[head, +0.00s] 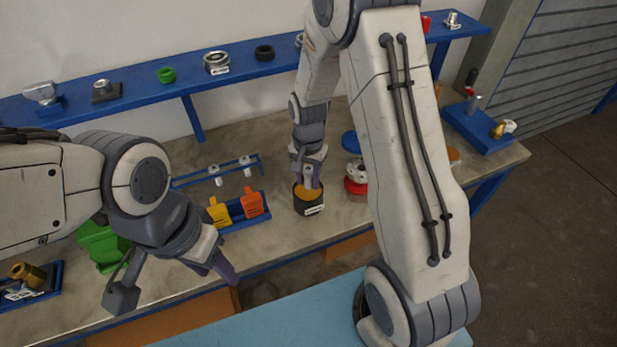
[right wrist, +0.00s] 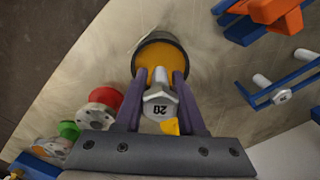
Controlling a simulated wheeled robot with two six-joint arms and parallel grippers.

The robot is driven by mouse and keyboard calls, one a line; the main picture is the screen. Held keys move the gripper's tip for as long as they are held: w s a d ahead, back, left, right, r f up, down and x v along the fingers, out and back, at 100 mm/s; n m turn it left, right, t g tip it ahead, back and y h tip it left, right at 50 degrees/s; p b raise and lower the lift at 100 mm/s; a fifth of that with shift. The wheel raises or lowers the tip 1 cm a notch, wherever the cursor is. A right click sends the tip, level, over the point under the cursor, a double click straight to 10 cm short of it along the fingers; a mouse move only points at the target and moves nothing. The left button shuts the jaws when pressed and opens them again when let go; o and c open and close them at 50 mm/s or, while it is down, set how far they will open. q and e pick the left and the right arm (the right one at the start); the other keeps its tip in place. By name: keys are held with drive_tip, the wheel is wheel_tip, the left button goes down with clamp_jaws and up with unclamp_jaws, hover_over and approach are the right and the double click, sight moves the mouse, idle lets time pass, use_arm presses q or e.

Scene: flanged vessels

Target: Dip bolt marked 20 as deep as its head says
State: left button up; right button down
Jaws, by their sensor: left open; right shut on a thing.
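In the right wrist view, the bolt marked 20 (right wrist: 159,104) has a pale hex head facing the camera, and its shank points toward a dark-rimmed pot (right wrist: 178,43) of orange-yellow contents. My right gripper (right wrist: 158,80) is shut on this bolt, with purple fingers on either side. In the head view, my right gripper (head: 307,180) is over the pot (head: 309,208), which has a white label. I cannot tell whether the bolt's tip is in the contents. My left gripper (head: 222,268) is open and empty near the bench's front edge, away from the pot.
A blue rack (head: 217,172) with two hanging bolts stands left of the pot, by yellow (head: 219,211) and orange (head: 252,203) pieces. A red-and-white flanged vessel (head: 356,180) stands close to the right. A blue shelf (head: 130,93) with fittings runs along the wall.

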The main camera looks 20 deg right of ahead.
sight(308, 169)
drive_tip(key=shift+f+b, duration=1.3)
drive_tip(key=shift+f, duration=0.65)
idle(0.4)
drive_tip(key=shift+r, duration=0.1)
drive_tip(key=shift+r+p, duration=3.75)
drive_tip(key=shift+r, duration=0.7)
drive_tip(key=shift+f, duration=0.1)
